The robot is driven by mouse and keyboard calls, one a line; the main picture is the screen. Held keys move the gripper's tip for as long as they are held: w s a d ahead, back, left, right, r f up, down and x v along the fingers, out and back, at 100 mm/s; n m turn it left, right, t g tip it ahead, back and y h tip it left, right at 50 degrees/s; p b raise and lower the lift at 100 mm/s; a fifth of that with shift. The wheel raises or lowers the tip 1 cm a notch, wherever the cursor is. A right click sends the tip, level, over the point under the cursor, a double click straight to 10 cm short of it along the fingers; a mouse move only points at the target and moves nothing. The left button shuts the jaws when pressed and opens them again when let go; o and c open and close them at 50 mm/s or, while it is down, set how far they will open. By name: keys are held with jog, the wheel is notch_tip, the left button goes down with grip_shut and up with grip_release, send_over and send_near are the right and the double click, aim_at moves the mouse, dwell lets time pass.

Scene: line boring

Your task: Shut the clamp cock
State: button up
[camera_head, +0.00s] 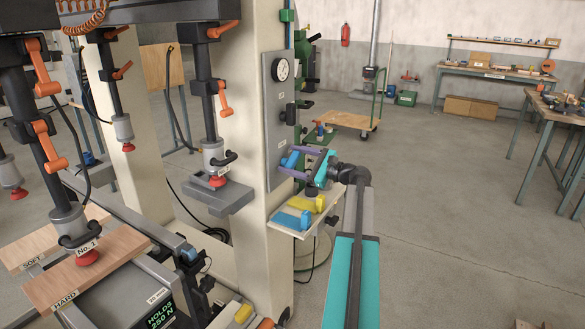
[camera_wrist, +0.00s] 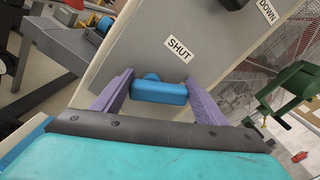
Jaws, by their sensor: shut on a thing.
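The clamp cock's blue handle (camera_wrist: 160,92) sits on the grey panel (camera_wrist: 215,62) just below a "SHUT" label (camera_wrist: 178,49) in the wrist view. It lies crosswise between my purple fingers, and its pivot shows as a round boss above its left part. My gripper (camera_wrist: 162,88) is shut on the handle, one finger at each end. In the head view my gripper (camera_head: 287,163) reaches to the lower part of the panel, and the blue handle (camera_head: 291,159) shows partly behind the fingers.
A small shelf (camera_head: 283,228) with yellow and blue handle-like pieces sits just below my gripper. A black knob (camera_head: 290,113) and a gauge (camera_head: 281,69) are higher on the panel. Clamp rams stand left, one over a wooden board (camera_head: 110,258). Open floor (camera_head: 450,200) lies right.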

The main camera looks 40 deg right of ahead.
jog(key=n+b, duration=0.4)
jog(key=a+n+b, duration=0.1)
jog(key=n+b, duration=0.1)
jog(key=shift+s+f, duration=0.15)
jog(key=shift+f, duration=0.15)
jog(key=n+b, duration=0.2)
jog(key=n, duration=0.1)
jog(key=shift+a+f+b, duration=0.1)
jog(key=shift+a+b, duration=0.05)
jog(key=shift+b, duration=0.25)
jog(key=shift+s+a+n+b, duration=0.1)
jog(key=shift+a+n+b, duration=0.05)
jog(key=shift+n+b, duration=1.1)
jog(key=shift+n, duration=0.25)
jog(key=o, duration=1.1)
jog(key=shift+r, duration=0.2)
jog(key=shift+c, duration=0.2)
jog(key=v, duration=1.4)
jog(key=shift+f, duration=0.1)
